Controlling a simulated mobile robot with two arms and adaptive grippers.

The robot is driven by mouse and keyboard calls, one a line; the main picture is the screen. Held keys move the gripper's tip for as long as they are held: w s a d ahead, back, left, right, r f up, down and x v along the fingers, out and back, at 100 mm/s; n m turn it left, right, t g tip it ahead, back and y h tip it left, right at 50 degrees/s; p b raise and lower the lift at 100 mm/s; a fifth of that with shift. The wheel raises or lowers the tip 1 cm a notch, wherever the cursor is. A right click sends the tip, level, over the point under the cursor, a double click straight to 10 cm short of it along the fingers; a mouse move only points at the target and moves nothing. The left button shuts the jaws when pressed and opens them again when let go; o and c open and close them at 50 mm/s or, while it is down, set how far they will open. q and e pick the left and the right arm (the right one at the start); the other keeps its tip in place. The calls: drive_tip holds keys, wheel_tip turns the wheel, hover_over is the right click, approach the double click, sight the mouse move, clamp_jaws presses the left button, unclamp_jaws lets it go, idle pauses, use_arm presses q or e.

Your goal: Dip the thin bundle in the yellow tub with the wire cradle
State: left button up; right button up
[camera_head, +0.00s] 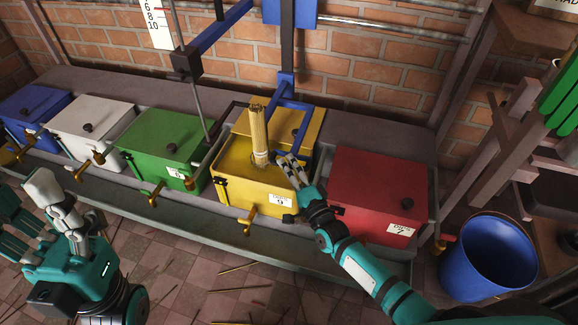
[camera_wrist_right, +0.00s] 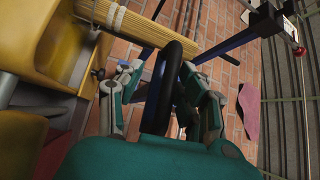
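The yellow tub (camera_head: 235,190) stands between the green and red tubs, with its yellow lid (camera_head: 285,124) raised at the back. A thin bundle of pale sticks (camera_head: 258,130) stands upright over the tub, its lower end at the tub's opening; the wrist view shows it at upper left (camera_wrist_right: 125,22). The wire cradle is hard to make out around the bundle's base. My right gripper (camera_head: 290,172) is beside the bundle at the tub's right side. Its fingers (camera_wrist_right: 160,85) are spread either side of a black loop (camera_wrist_right: 163,95). My left gripper (camera_head: 35,220) is open and empty at lower left.
A green tub (camera_head: 165,140), a white tub (camera_head: 90,120) and a blue tub (camera_head: 30,105) stand left. A red tub (camera_head: 375,190) stands right. A blue frame (camera_head: 285,60) hangs behind the yellow tub. A blue bin (camera_head: 490,260) stands on the floor at right.

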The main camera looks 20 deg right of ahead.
drive_tip(key=shift+r, duration=0.15)
drive_tip(key=shift+s, duration=0.1)
drive_tip(key=v, duration=1.2)
idle(4.9)
